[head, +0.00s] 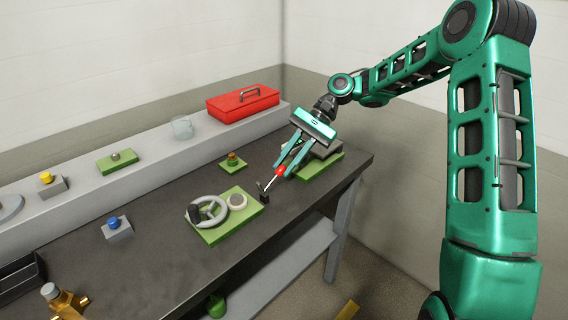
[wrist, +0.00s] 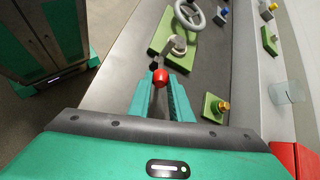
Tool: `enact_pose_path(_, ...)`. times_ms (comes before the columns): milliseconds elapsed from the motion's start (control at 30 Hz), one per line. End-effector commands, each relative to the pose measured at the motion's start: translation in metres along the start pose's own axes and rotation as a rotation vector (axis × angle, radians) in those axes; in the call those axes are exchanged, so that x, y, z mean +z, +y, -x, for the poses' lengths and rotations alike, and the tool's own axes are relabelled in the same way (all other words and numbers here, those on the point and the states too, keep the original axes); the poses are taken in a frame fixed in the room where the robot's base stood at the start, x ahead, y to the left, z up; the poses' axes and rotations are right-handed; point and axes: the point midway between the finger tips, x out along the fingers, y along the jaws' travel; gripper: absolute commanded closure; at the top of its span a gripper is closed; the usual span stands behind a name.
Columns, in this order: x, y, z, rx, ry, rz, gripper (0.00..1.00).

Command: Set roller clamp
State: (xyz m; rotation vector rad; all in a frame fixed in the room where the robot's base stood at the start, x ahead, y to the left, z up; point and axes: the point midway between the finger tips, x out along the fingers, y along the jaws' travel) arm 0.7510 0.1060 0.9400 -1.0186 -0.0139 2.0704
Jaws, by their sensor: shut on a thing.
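A red ball knob (head: 280,171) tops a thin metal lever with a small dark base (head: 264,197) near the right part of the dark bench. My gripper (head: 283,168) reaches down to it with its teal fingers closed on the red knob. In the wrist view the red knob (wrist: 160,77) sits between the fingertips (wrist: 161,82), and the lever runs away beyond it. The lever is tilted. No part is clearly recognisable as a roller clamp apart from this lever, and I cannot tell whether it is one.
A green plate (head: 246,222) with a grey handwheel (head: 222,205) and a pale round part lies left of the lever. Another green plate (head: 329,165) with a grey block is just behind my gripper. A red toolbox (head: 243,104) and clear cup (head: 182,128) stand on the back ledge.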

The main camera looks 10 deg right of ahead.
Motion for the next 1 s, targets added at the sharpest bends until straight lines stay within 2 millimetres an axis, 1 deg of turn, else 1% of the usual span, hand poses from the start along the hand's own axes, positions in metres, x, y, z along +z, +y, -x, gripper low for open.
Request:
enact_pose_path(200,-0.002,0.001,0.0,0.001,0.002,-0.005,1.0)
enact_pose_path(233,-0.002,0.001,0.0,0.001,0.002,-0.005,0.77)
enact_pose_path(300,-0.001,0.001,0.0,0.001,0.001,-0.005,0.62)
enact_pose_path(567,-0.001,0.001,0.0,0.002,0.001,-0.002,0.62)
enact_pose_path(667,-0.001,0.001,0.003,0.001,0.001,-0.002,0.62)
enact_pose_path(767,-0.001,0.0,0.013,-0.001,0.001,-0.001,0.62)
enact_pose_path(867,-0.002,0.001,0.03,-0.002,0.003,-0.002,0.62)
enact_pose_path(1000,-0.002,0.001,0.058,-0.003,0.002,-0.002,0.62)
